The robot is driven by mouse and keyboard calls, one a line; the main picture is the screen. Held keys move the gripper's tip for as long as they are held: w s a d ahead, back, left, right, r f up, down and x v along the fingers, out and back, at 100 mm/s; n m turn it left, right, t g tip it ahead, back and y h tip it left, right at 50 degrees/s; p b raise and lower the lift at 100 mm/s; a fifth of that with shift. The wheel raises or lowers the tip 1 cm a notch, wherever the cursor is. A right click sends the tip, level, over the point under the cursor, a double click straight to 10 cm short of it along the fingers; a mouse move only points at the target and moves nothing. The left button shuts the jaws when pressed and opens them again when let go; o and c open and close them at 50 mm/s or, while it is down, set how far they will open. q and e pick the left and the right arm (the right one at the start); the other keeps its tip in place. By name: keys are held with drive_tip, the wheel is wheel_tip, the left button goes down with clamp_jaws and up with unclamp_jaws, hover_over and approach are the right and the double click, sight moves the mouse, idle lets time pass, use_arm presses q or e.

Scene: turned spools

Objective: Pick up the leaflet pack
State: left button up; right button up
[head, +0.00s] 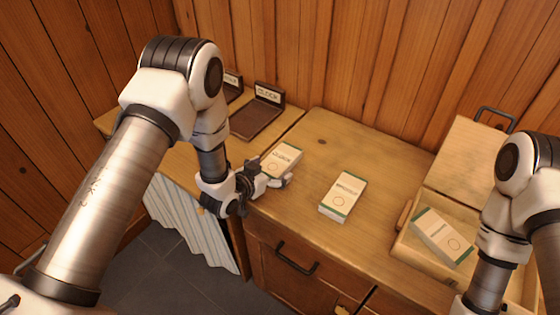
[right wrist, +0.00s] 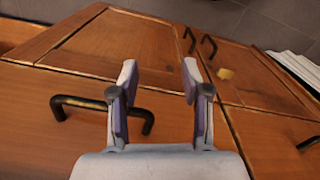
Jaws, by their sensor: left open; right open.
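Three white packs with green ends show in the head view; their print is too small for me to tell which is the leaflet pack. One pack (head: 284,157) lies on the left of the counter, right by my left gripper (head: 273,175). That gripper is open, its fingers at the pack's near end; I cannot tell if they touch it. A second pack (head: 343,190) lies in the middle of the counter. A third pack (head: 441,236) lies tilted in an open wooden box at the right. My right gripper (right wrist: 160,75) is open and empty, in the right wrist view only.
The wooden box (head: 409,242) has its lid raised. Dark labelled trays (head: 254,119) stand at the back left. A wooden wall closes the back. Black handles (head: 297,259) stick out from the cabinet front; another handle (right wrist: 100,108) is beyond my right fingers.

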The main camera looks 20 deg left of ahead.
use_arm(q)
drive_tip(key=shift+s+r, duration=0.1)
drive_tip(key=shift+s, duration=0.05)
drive_tip(key=c, duration=1.3)
